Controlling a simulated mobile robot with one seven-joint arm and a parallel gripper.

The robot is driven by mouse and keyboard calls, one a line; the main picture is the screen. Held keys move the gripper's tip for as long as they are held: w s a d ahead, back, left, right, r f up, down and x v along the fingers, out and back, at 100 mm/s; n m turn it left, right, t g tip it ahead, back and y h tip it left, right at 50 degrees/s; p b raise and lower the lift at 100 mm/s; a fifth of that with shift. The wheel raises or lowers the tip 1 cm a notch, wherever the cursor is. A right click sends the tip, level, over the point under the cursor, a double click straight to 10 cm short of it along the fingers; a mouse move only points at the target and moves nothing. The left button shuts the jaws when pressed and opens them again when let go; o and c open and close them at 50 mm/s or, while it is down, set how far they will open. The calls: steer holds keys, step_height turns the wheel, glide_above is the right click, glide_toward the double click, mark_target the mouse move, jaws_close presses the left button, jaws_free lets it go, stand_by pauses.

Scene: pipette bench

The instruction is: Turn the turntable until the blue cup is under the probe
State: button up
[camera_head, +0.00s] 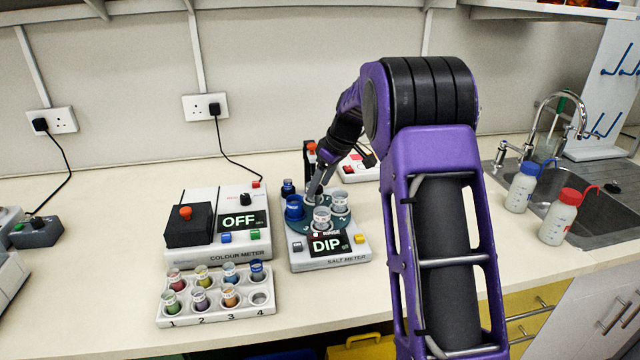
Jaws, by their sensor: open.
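The salt meter (347,259) stands on the bench with a dark teal turntable (302,224) on top. The blue cup (294,207) is at the turntable's left side. A pale cup (322,217) is at its front and another pale cup (340,201) at its right. My gripper (315,191) is open and points down over the back of the turntable, just right of the blue cup. I cannot tell whether it touches a cup. The meter's display (327,245) reads "DIP".
The colour meter (217,226), showing "OFF", stands close on the left. A white rack (217,314) with several coloured vials is in front of it. Two wash bottles (562,216) stand by the sink (604,212) at right.

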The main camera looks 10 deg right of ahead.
steer(key=shift+f, duration=0.1)
jaws_close()
stand_by(0.3)
stand_by(1.1)
